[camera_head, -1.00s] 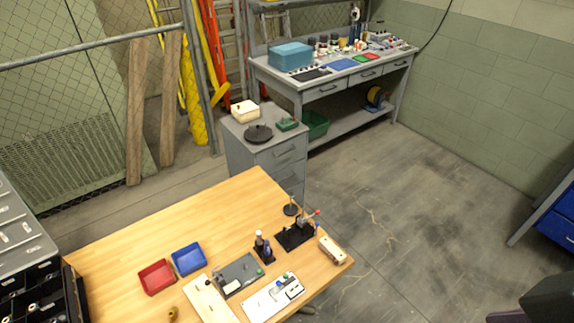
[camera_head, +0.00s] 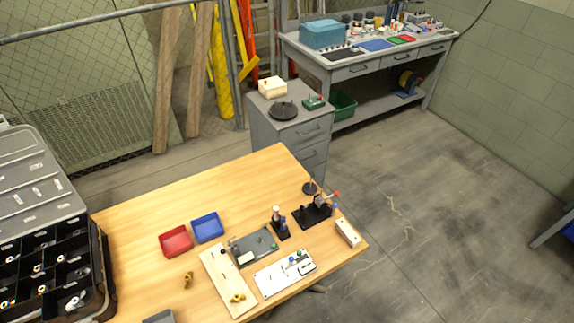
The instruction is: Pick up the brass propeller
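Two small brass-coloured pieces show in the head view. One brass piece (camera_head: 188,279) lies on the wooden table top, left of a pale board. The other brass piece (camera_head: 237,298) lies on the lower end of that pale board (camera_head: 222,275). Both are too small for me to tell for sure which is the brass propeller. Neither of my grippers is in view.
The wooden table (camera_head: 150,215) carries a red bin (camera_head: 176,241), a blue bin (camera_head: 207,228), a grey plate (camera_head: 254,246), a white board (camera_head: 285,272) and a black stand (camera_head: 313,213). An open black compartment case (camera_head: 95,270) stands left. The table's back half is clear.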

